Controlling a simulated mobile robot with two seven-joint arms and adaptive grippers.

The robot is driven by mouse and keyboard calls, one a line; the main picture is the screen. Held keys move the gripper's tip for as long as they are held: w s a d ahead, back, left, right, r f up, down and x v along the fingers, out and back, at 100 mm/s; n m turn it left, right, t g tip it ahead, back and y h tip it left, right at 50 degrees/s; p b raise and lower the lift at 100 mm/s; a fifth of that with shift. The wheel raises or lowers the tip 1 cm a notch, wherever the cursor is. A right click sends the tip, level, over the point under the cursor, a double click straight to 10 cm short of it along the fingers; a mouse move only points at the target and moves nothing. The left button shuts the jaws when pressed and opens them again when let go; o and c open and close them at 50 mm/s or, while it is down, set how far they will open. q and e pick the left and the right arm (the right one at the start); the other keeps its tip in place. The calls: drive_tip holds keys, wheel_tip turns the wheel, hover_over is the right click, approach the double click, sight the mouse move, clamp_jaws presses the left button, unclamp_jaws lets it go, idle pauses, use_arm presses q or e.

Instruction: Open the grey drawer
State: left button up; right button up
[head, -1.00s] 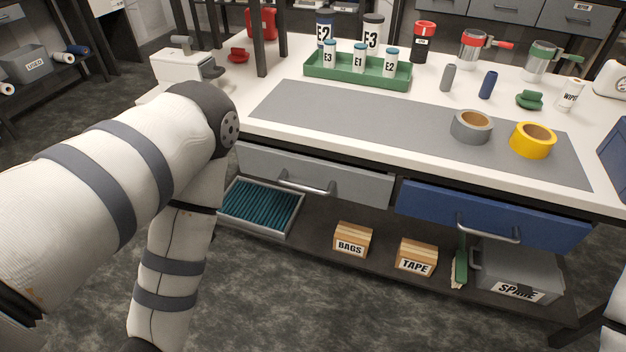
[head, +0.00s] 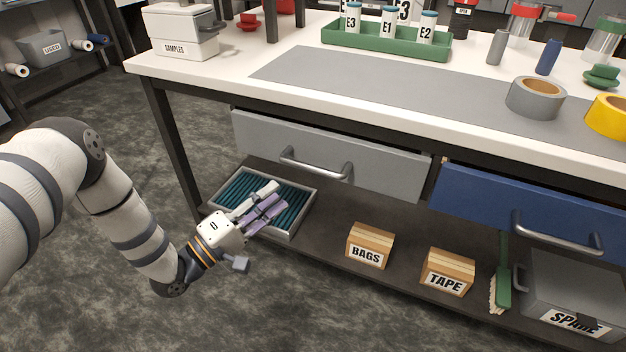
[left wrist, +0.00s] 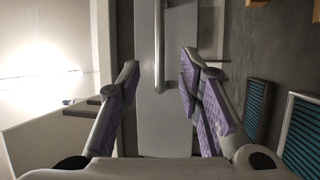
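The grey drawer (head: 385,168) is under the left part of the bench top, with a curved metal handle (head: 316,167) on its front. Its front looks closed or nearly so; I cannot tell exactly. My left gripper (head: 268,203) is in front of and below the handle, to its left, apart from it. In the left wrist view the gripper (left wrist: 160,85) is open and empty, its purple pads spread on either side of the handle bar (left wrist: 159,50), which lies farther ahead. The grey drawer front (left wrist: 180,115) also shows there. My right gripper is not in view.
The blue drawer (head: 545,208) with its own handle is to the right. On the lower shelf are a teal-lined tray (head: 307,188), the BAGS box (head: 370,246), the TAPE box (head: 447,272), a brush (head: 502,275) and the SPARE bin (head: 575,290). Floor left of the bench is clear.

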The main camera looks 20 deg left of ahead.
sight(310, 168)
use_arm(q)
drive_tip(key=x, duration=1.1)
drive_tip(key=shift+s+d+b, duration=0.1)
drive_tip(key=shift+b, duration=0.2)
clamp_jaws()
